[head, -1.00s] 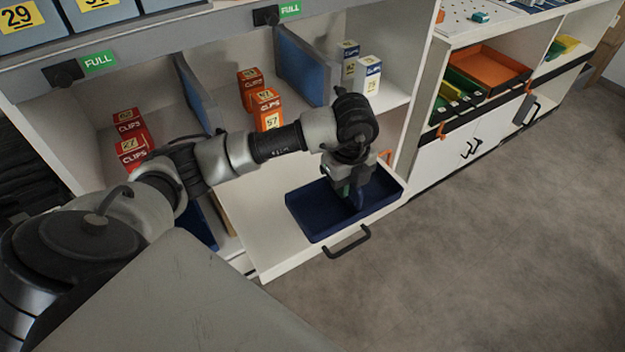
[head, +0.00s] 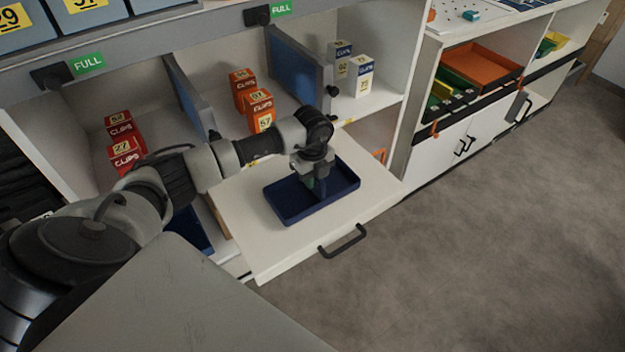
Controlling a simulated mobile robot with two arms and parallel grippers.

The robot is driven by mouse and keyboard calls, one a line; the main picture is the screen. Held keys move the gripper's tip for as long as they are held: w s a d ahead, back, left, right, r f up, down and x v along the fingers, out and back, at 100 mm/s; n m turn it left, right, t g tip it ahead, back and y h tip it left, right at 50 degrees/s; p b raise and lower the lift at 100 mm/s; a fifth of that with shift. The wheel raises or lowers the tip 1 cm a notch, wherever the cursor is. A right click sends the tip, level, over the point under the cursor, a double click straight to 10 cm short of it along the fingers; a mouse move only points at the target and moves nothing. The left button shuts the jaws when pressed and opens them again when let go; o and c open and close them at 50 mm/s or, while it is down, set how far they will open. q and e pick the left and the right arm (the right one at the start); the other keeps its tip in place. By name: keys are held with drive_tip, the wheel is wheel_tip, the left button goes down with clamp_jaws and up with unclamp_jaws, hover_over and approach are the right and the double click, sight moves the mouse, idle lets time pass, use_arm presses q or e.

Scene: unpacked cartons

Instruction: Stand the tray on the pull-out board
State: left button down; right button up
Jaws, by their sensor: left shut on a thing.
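The dark blue tray (head: 290,207) is at the pull-out board (head: 270,247), over its middle, with its open side up. The board is a white panel drawn out of the cabinet, with a dark handle (head: 343,241) on its front edge. My left gripper (head: 319,188) points down into the tray and is shut on it; the exact grip is partly hidden by the gripper body. I cannot tell whether the tray's underside touches the board. My right gripper is not in view.
Red clip boxes (head: 125,140), orange boxes (head: 260,108) and white-and-blue boxes (head: 361,76) stand in the compartments behind the board. An orange tray (head: 482,72) lies in the shelf at right. The board is bare around the tray.

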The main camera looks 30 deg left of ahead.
use_arm(q)
drive_tip(key=shift+f, duration=0.55)
drive_tip(key=shift+f, duration=0.15)
drive_tip(key=c, duration=1.1)
unclamp_jaws()
drive_tip(key=shift+c, duration=0.2)
wheel_tip(320, 180, up, 12)
drive_tip(key=shift+r, duration=0.2)
